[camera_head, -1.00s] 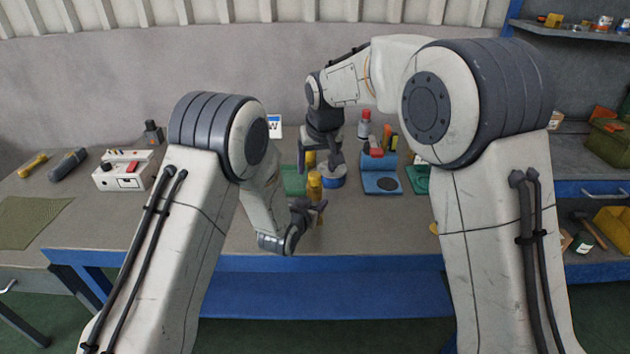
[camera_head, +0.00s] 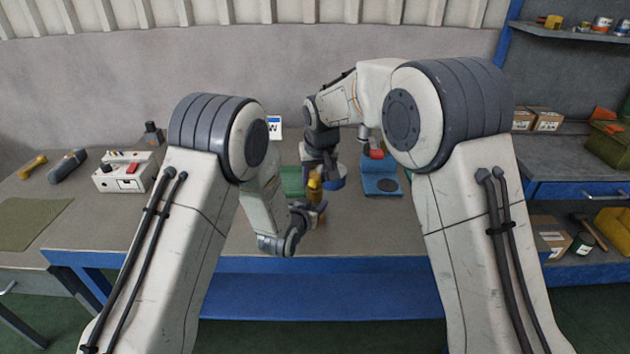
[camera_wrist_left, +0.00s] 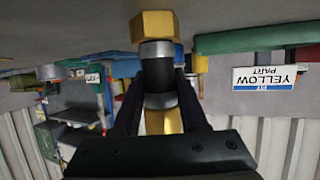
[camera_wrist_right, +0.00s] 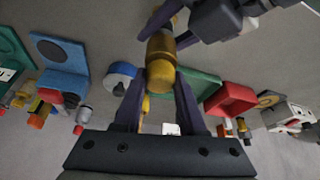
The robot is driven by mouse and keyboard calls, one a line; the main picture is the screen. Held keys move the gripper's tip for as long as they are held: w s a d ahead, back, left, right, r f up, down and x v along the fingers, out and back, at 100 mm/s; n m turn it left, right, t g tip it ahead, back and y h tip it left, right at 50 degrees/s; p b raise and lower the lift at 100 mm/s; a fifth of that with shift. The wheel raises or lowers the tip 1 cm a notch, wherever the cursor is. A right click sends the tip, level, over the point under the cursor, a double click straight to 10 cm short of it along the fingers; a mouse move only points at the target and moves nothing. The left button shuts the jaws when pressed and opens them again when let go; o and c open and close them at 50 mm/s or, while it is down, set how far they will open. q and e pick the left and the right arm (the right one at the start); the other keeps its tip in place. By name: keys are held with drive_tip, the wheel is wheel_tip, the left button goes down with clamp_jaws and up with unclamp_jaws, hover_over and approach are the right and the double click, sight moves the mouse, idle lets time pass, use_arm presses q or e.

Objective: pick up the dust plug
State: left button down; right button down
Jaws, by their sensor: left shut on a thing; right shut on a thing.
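A brass-coloured fitting (camera_wrist_left: 155,27) with a hex end, a silver ring and a black band is in my left gripper (camera_head: 308,208). The left fingers are shut around its middle, and the hex end points toward the table. The yellow dust plug (camera_wrist_right: 161,62) appears to be the rounded upper end; it also shows in the head view (camera_head: 314,186). My right gripper (camera_wrist_right: 160,84) is shut on this yellow end from above, its fingers on either side. In the head view the contact is small and partly hidden by my wrists.
A blue holder (camera_head: 381,180) with a dark disc stands to the right. A blue-and-white round item (camera_wrist_right: 121,75), green mat (camera_wrist_right: 200,82) and red bin (camera_wrist_right: 231,99) are nearby. A white control box (camera_head: 124,172) stands left. The front bench edge is clear.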

sight(315, 176)
wheel_tip(315, 176, up, 10)
drive_tip(key=shift+r, duration=0.1)
idle(0.4)
use_arm(q)
drive_tip(key=shift+c, duration=1.8)
unclamp_jaws()
